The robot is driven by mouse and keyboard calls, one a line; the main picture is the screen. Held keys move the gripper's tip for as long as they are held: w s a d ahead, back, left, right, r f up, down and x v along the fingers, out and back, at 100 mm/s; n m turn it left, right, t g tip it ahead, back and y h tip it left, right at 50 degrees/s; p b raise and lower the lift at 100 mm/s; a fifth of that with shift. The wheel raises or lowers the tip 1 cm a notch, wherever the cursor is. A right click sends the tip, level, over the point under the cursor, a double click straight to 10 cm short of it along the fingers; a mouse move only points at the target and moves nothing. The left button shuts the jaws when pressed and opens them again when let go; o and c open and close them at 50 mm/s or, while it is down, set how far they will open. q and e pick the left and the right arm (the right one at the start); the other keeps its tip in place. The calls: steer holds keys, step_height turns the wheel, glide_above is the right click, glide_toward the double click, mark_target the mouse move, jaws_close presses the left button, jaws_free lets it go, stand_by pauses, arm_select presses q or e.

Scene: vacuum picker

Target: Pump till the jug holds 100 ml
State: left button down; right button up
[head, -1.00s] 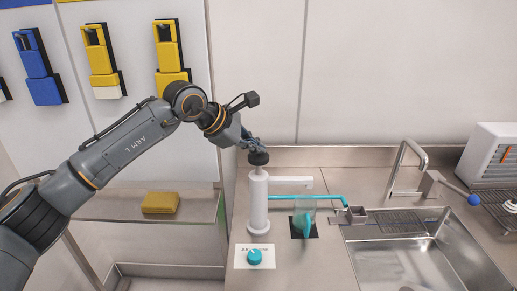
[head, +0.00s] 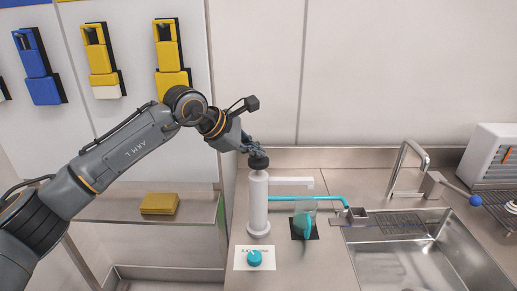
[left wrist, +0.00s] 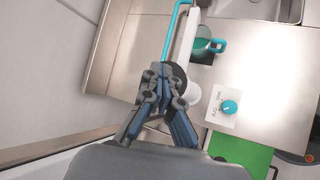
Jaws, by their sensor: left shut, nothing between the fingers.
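The white pump (head: 258,205) stands upright on the steel counter, its spout reaching right. Its black knob (head: 258,163) sits low, right on the column top. My left gripper (head: 256,150) is shut and empty, its fingertips at the top of the knob, seemingly touching it. In the left wrist view the fingers (left wrist: 162,75) partly hide the dark knob (left wrist: 180,78). The clear jug (head: 303,222) with a teal handle stands on a dark square below the spout; it also shows in the left wrist view (left wrist: 203,48) with teal liquid inside. Its exact level is unreadable. My right gripper is out of view.
A teal dial (head: 254,257) on a white card lies in front of the pump. A teal pipe (head: 335,198) runs behind the jug toward the sink (head: 420,255). A yellow block (head: 160,204) lies on the left shelf. A green patch (left wrist: 240,154) shows in the left wrist view.

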arm_select(q)
steer(key=shift+f, duration=0.45)
steer(key=shift+r, duration=0.15)
steer(key=shift+w+r+p, duration=0.1)
steer(key=shift+r+p, duration=0.95)
steer(key=shift+r, duration=1.5)
steer(key=shift+r+p, duration=1.35)
steer(key=shift+r, duration=1.15)
